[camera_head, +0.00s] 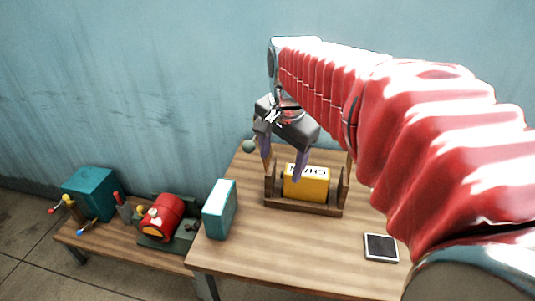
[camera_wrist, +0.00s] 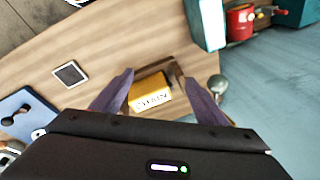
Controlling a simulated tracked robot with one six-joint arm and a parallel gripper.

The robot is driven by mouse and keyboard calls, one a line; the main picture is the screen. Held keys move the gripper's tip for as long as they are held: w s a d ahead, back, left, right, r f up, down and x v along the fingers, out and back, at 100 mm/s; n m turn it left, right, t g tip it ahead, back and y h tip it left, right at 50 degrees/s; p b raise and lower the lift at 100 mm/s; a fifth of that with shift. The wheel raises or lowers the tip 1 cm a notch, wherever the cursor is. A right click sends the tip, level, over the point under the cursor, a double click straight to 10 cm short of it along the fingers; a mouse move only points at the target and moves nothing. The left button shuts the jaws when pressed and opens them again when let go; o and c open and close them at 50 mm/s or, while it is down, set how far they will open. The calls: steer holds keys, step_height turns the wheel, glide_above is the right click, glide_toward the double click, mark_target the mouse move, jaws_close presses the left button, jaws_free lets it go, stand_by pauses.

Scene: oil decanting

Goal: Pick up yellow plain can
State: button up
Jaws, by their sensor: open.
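The yellow can (camera_head: 306,184) lies on its side in a wooden cradle (camera_head: 303,209) on the table, with dark lettering on its label. In the wrist view the yellow can (camera_wrist: 150,96) shows between and beyond my two purple fingers. My gripper (camera_head: 283,170) is open and empty, above and slightly behind the can in the head view. In the wrist view the gripper (camera_wrist: 157,82) has its fingers spread, one on each side of the can. I cannot tell how far the fingertips are from the can. The can's far side is hidden.
A teal and white box (camera_head: 220,209) stands at the table's left edge. A dark square pad (camera_head: 381,247) lies at the front right. A lower bench holds a red machine (camera_head: 162,217) and a teal box (camera_head: 91,193). A blue item (camera_wrist: 28,112) shows in the wrist view.

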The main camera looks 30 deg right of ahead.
steer(key=w+d+f+m+g, duration=0.1)
steer(key=w+d+m, duration=0.4)
steer(key=d+m, duration=0.15)
steer(key=m+g, duration=0.2)
steer(key=m, duration=0.3)
glide_above(307, 170)
step_height(307, 170, down, 2)
steer(key=shift+s+f+y, duration=0.15)
steer(key=shift+f+y, duration=0.05)
steer(key=shift+y, duration=0.1)
steer(key=shift+f, duration=4.3)
steer(key=shift+f, duration=0.1)
steer(key=shift+f, duration=2.5)
steer(key=shift+c, duration=0.4)
